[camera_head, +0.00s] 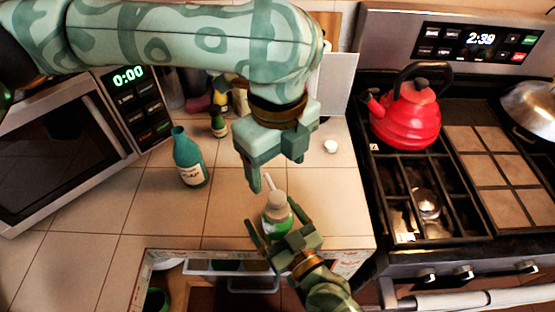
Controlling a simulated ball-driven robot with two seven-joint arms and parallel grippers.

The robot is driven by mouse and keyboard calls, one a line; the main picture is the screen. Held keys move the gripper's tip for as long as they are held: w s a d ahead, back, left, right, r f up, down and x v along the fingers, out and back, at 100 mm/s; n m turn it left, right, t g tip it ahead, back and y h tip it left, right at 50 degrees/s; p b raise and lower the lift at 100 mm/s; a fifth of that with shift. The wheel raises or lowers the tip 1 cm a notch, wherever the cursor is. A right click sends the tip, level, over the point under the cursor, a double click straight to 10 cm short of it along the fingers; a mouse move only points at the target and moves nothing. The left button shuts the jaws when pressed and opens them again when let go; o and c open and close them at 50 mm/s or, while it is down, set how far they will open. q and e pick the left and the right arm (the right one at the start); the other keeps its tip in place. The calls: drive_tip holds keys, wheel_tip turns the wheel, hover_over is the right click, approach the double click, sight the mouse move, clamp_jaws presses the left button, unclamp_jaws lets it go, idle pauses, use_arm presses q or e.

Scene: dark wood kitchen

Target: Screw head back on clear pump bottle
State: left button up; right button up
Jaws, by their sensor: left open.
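The clear pump bottle (276,226) with green contents is near the counter's front edge. A beige cap-like top (279,200) is at its upper end, and a thin white spout or tube (268,182) sticks up and left from there. I cannot tell whether the top is screwed on. My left gripper (275,172) is open and empty just above the bottle, pointing down. My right gripper (269,213) comes from below with its fingers on either side of the bottle. Whether they press on it is unclear, and its palm hides the bottle's lower part.
A teal soap bottle (188,160) stands left on the tiled counter, and a small dark bottle (218,122) behind it. A small white round object (330,146) lies at right. The microwave (70,150) is left; the stove with a red kettle (405,115) is right. An open drawer (205,266) is below.

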use_arm(q)
drive_tip(key=shift+r+p, duration=0.5)
drive_tip(key=shift+r, duration=0.1)
use_arm(e)
drive_tip(key=v, duration=1.6)
use_arm(q)
drive_tip(key=shift+s, duration=0.1)
use_arm(e)
drive_tip(key=shift+s, duration=0.15)
